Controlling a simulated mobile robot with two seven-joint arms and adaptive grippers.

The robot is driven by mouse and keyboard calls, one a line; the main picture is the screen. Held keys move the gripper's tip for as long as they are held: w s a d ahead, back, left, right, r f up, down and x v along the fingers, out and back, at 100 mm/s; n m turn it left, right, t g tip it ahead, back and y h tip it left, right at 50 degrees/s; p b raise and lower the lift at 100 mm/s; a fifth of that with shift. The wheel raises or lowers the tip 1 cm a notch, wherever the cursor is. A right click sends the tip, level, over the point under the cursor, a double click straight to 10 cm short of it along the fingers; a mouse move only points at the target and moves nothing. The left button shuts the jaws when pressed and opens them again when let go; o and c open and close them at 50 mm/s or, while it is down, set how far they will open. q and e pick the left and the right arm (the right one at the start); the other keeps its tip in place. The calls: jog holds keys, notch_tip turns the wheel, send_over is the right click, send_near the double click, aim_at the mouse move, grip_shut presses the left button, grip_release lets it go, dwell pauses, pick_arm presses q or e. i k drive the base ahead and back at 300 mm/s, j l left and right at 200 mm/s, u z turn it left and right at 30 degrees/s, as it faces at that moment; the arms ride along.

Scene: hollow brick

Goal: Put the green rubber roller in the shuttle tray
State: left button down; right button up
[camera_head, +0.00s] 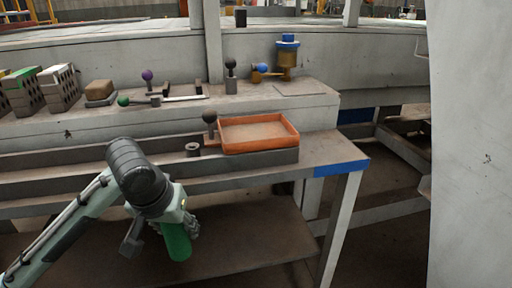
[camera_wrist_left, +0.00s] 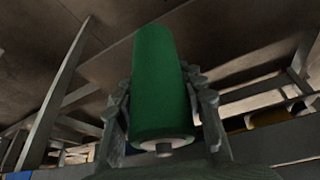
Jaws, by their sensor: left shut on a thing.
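The green rubber roller (camera_head: 176,242) is held in my left gripper (camera_head: 172,226), in front of the bench and above the lower shelf. In the left wrist view the green roller (camera_wrist_left: 157,80) sits between the two fingers of my left gripper (camera_wrist_left: 165,105), which are shut on it. A pale end with a short shaft stub shows at its near end. The orange shuttle tray (camera_head: 259,135) rests on the bench to the right of and beyond the gripper, and looks empty. My right gripper is not in view.
A dark ball-topped lever (camera_head: 210,122) stands at the tray's left side, near a short dark cylinder (camera_head: 193,149). Hollow bricks (camera_head: 60,86), a brown block (camera_head: 100,91) and a blue-topped brass pot (camera_head: 287,55) stand on the upper ledge. A blue-ended bench edge (camera_head: 341,168) lies right of the tray.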

aim_at(257, 134)
jog(key=j+z, duration=0.15)
jog(key=z, duration=0.95)
jog(key=k+j, duration=0.4)
jog(key=k, duration=0.25)
